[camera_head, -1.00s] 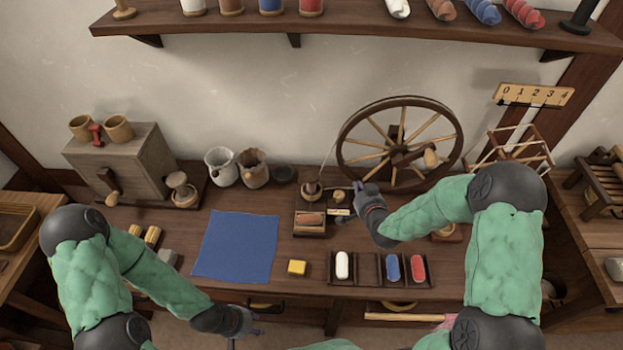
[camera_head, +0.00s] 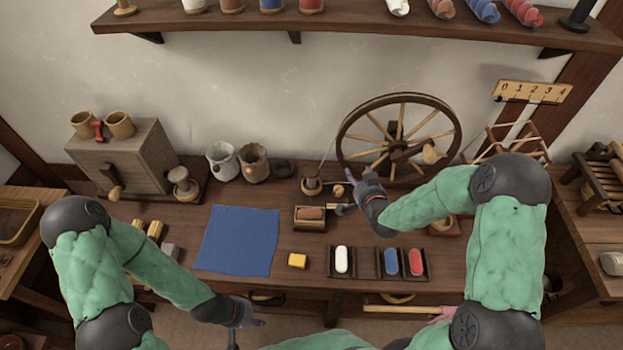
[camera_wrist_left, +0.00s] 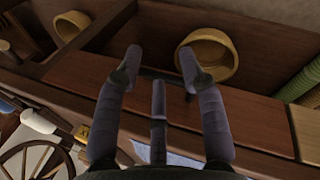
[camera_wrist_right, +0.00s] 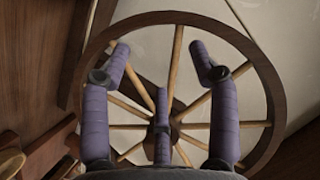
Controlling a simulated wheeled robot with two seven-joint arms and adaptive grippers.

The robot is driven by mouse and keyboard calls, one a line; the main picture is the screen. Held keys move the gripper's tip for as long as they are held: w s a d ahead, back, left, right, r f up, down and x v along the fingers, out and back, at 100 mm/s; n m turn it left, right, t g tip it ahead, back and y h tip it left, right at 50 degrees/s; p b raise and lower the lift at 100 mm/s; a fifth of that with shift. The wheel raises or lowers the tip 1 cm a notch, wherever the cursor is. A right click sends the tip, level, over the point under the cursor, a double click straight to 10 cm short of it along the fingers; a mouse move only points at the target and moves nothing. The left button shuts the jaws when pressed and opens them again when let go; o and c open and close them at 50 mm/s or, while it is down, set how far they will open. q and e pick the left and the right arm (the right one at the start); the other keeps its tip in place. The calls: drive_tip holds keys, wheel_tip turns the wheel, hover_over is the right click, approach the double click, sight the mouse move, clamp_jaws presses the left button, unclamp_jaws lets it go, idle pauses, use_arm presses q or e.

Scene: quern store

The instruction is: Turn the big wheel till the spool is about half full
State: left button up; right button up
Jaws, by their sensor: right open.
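The big wheel (camera_head: 403,98) stands upright at the back of the bench, with wooden spokes and a dark rim. A pale wooden knob (camera_head: 430,154) shows on its right side. What looks like the spool (camera_head: 311,184) sits left of the wheel on a small stand; how full it is cannot be made out. My right gripper (camera_head: 370,175) is open and empty in front of the wheel's lower left, and the wheel (camera_wrist_right: 180,17) fills its wrist view beyond the fingers. My left gripper (camera_head: 256,322) is open and empty by the bench's front edge.
A blue cloth (camera_head: 237,240), a yellow block (camera_head: 297,261) and trays with white, blue and red pieces (camera_head: 342,260) lie along the bench front. A wooden box mill (camera_head: 125,160) and two pots (camera_head: 222,161) stand at left. A numbered scale (camera_head: 533,92) hangs at right.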

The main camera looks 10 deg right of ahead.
drive_tip(key=shift+s+r, duration=0.1)
use_arm(q)
drive_tip(key=shift+r+p, duration=0.9)
use_arm(e)
drive_tip(key=v, duration=0.6)
drive_tip(key=shift+s, duration=0.35)
use_arm(q)
drive_tip(key=shift+s, duration=0.1)
